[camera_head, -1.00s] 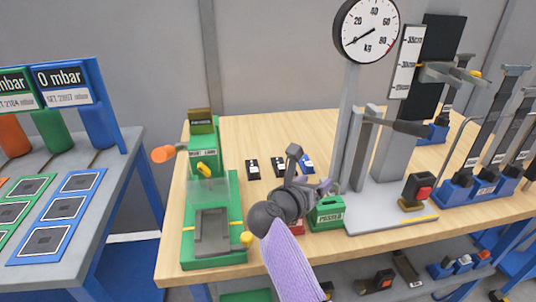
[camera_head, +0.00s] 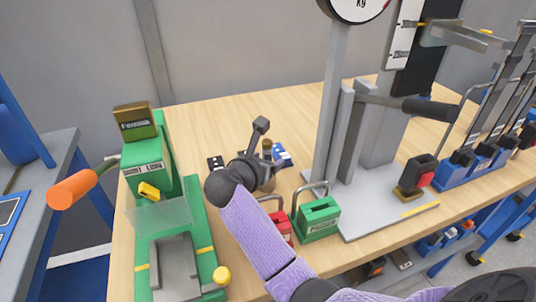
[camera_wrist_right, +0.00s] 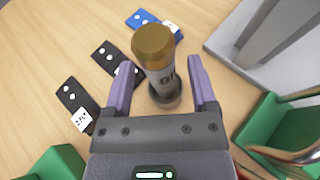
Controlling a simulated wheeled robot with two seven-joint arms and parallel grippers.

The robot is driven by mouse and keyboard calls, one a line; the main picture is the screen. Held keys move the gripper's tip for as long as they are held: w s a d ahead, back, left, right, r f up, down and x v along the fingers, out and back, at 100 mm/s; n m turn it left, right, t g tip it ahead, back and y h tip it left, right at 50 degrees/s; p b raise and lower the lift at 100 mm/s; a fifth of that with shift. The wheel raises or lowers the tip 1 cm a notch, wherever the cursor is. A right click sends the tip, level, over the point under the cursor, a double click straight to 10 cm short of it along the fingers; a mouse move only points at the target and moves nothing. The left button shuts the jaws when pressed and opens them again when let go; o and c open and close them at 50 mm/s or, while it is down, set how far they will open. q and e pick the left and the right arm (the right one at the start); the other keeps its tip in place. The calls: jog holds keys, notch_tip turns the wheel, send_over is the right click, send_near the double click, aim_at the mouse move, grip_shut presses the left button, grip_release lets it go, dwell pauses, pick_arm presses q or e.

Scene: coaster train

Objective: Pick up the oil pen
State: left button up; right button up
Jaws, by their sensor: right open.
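The oil pen, as I take it, is a grey cylinder with a gold-brown cap (camera_wrist_right: 154,44). It stands upright on a round dark foot on the wooden table. In the right wrist view my right gripper (camera_wrist_right: 162,66) is open, with one purple finger on each side of the pen. Gaps show between the fingers and the pen, so it is not clasped. My left gripper is in neither current view.
Black domino-like blocks (camera_wrist_right: 78,101) and a blue one (camera_wrist_right: 155,24) lie close to the pen. A green box with a metal loop (camera_head: 318,218) and a red one (camera_head: 281,222) stand in front. A green press (camera_head: 150,165) is at left, a grey scale stand (camera_head: 390,210) at right.

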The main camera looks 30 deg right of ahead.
jog(key=shift+w+d+f, duration=0.1)
jog(key=shift+d+f, duration=0.05)
jog(key=shift+d, duration=0.25)
jog(key=shift+a, duration=0.1)
jog(key=shift+c, duration=1.1)
grip_shut()
